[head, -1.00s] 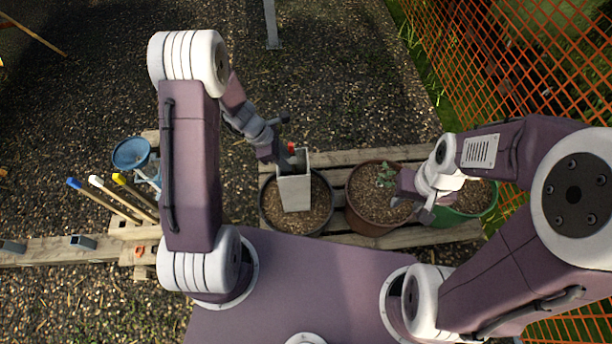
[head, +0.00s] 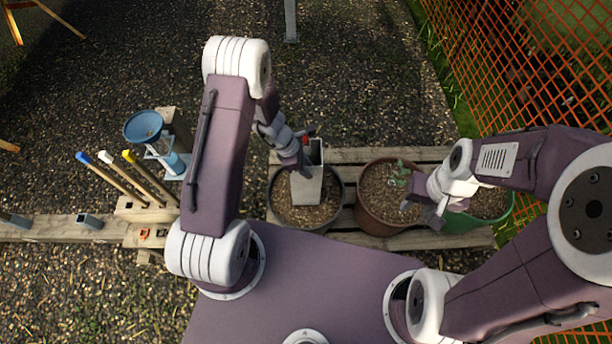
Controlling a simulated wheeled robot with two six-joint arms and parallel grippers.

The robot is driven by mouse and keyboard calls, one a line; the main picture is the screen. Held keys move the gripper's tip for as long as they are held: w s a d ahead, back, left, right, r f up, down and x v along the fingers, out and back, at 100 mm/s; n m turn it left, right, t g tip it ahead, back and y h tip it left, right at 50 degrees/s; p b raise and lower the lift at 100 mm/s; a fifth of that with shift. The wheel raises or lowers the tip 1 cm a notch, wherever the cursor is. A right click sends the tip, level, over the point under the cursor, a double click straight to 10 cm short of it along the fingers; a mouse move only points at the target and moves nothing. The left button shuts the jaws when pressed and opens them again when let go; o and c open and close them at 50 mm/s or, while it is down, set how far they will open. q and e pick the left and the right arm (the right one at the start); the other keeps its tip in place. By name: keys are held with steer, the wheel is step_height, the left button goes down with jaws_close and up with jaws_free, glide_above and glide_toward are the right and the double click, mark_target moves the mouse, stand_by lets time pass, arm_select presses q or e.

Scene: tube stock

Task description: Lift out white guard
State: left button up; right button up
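The white guard (head: 307,188) is a pale, square, open-topped tube. It stands in the dark pot (head: 277,212) of brown mulch and leans slightly. My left gripper (head: 303,167) is at the guard's upper left side, overlapping its rim. The fingertips are small and partly hidden, so I cannot tell whether they are closed on the wall. A small red spot shows at the guard's top behind the gripper. My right gripper (head: 424,212) is over the right side of the terracotta pot (head: 378,226), with its fingers apart and nothing between them.
A green pot (head: 463,222) stands at the right, partly behind my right arm. The pots stand on a wooden slatted bench (head: 345,155). Coloured-tip stakes (head: 122,178) and a blue funnel (head: 143,126) are at the left. An orange mesh fence (head: 520,70) runs along the right.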

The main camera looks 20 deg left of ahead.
arm_select(q)
steer(key=shift+r, duration=0.1)
jaws_close()
stand_by(1.2)
